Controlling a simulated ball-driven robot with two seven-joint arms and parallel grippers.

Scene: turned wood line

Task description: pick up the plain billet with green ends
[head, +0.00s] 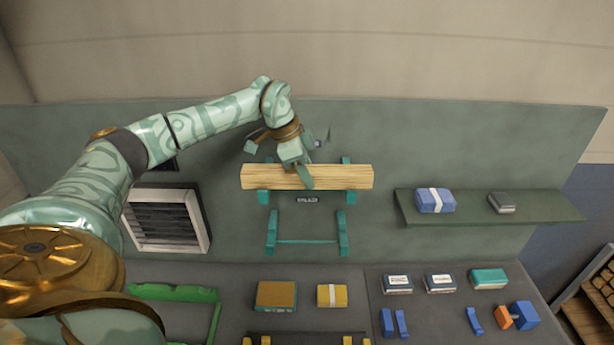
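A long pale wooden billet (342,177) lies level across the upper pair of teal brackets on the green back wall. Its front face is plain with visible grain; I cannot make out green on its ends from here. My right gripper is not in view.
Lower teal brackets (272,241) hang empty below a small label. A shelf (540,212) at right carries a blue packet (435,200) and a grey box (502,203). Several boxes and blue pieces lie on the bench. A louvred vent (165,220) is at left.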

